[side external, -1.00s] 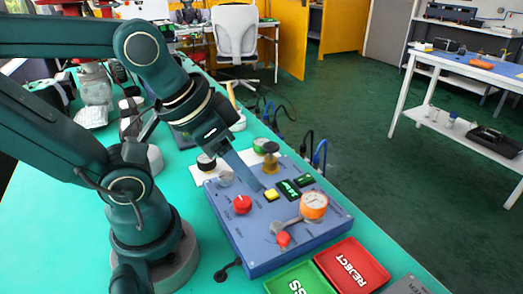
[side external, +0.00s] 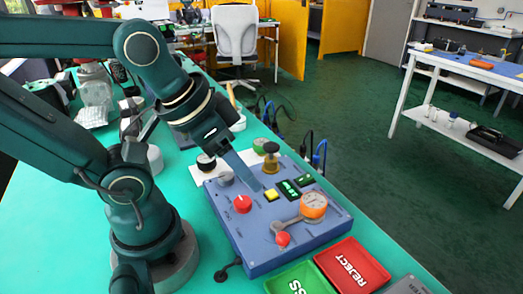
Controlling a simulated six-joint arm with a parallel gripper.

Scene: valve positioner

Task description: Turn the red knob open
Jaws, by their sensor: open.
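A blue valve positioner box (side external: 262,245) lies on the teal bench. The round red knob (side external: 242,204) sits on the left part of its top face and has a small pale mark. A second, smaller red knob (side external: 283,239) is near the front, by the grey lever. My gripper (side external: 256,184) reaches down from the upper left over the box, behind and to the right of the round red knob. It is apart from that knob in the picture. It is open, with nothing seen in it; its two fingers overlap from this side.
A red REJECT tray (side external: 377,271) and a green tray (side external: 298,281) stand in front. Bench to the left has free room.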

